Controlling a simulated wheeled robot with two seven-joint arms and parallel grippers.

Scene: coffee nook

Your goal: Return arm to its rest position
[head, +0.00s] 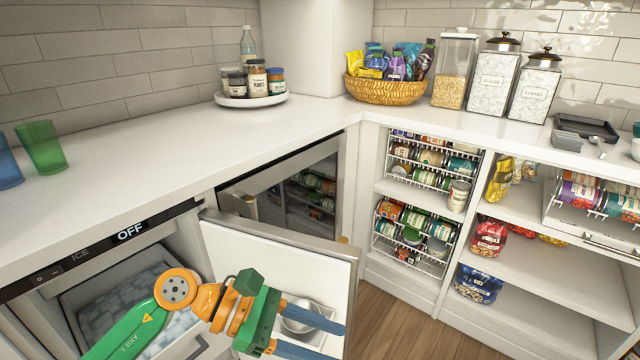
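My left arm (140,325), green and orange, reaches in from the bottom left. Its gripper (337,343) has two blue fingers spread apart, in front of the open white door of the ice maker. A shiny metal bowl-shaped thing (300,318) shows behind and between the fingers. I cannot tell whether they touch it. My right gripper is not in view.
The ice maker (125,235) reads OFF and holds ice; its door (275,255) stands open. A dark glass-fronted cabinet (300,190) is beside it. The counter (180,150) is mostly clear. Blue and green cups (40,147) stand left; shelves (530,260) hold cans and bags.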

